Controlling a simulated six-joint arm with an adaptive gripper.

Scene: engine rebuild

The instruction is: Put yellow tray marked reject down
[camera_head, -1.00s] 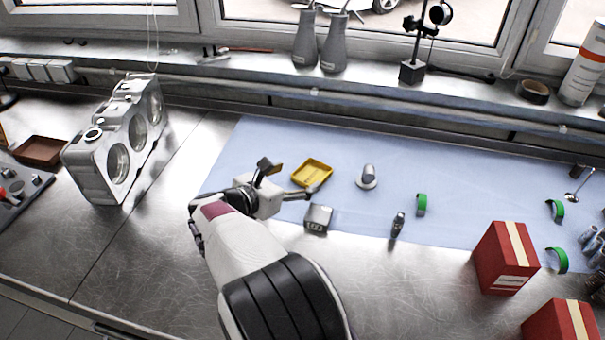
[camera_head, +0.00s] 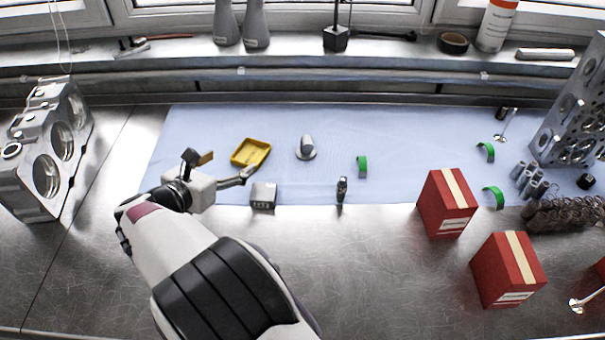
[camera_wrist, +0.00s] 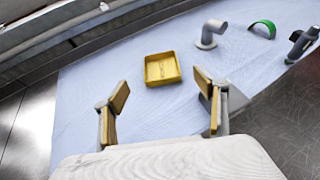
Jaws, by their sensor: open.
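The yellow tray (camera_head: 264,143) lies flat on the blue mat (camera_head: 400,140), towards its left end. In the wrist view the tray (camera_wrist: 149,76) sits ahead of my fingers and apart from them, and its inside looks empty. A mark on it is too small to read. My gripper (camera_head: 224,166) is open and empty, just to the left of and nearer than the tray. In the wrist view my gripper (camera_wrist: 161,105) shows its two fingers spread wide, with bare mat between them.
A small grey block (camera_head: 263,196) stands close to my right finger. Green curved pieces (camera_head: 362,166) and red boxes (camera_head: 447,204) are further right. An engine block (camera_head: 45,150) stands at the left.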

